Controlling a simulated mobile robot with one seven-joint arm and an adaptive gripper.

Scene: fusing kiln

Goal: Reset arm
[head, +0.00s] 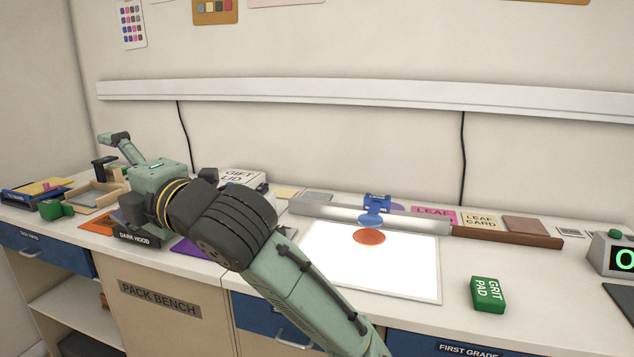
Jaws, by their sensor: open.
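My arm reaches from the bottom middle up and left across the bench in the head view. My gripper (114,178) is at the arm's far end, over the left part of the bench. It is open, and I see nothing held in it. One finger shows clearly, extending to the upper left; the other is hard to make out against the dark things below. The gripper is above and beside the dark hood (138,238) and near a wooden tray (88,204). I cannot tell whether it touches either.
A lit white panel (400,274) holds an orange disc (369,237), with a blue-handled tool (376,204) behind it. A green grit pad (488,294) lies to the right. A gift lid box (242,177) stands behind my arm. The wall closes off the back.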

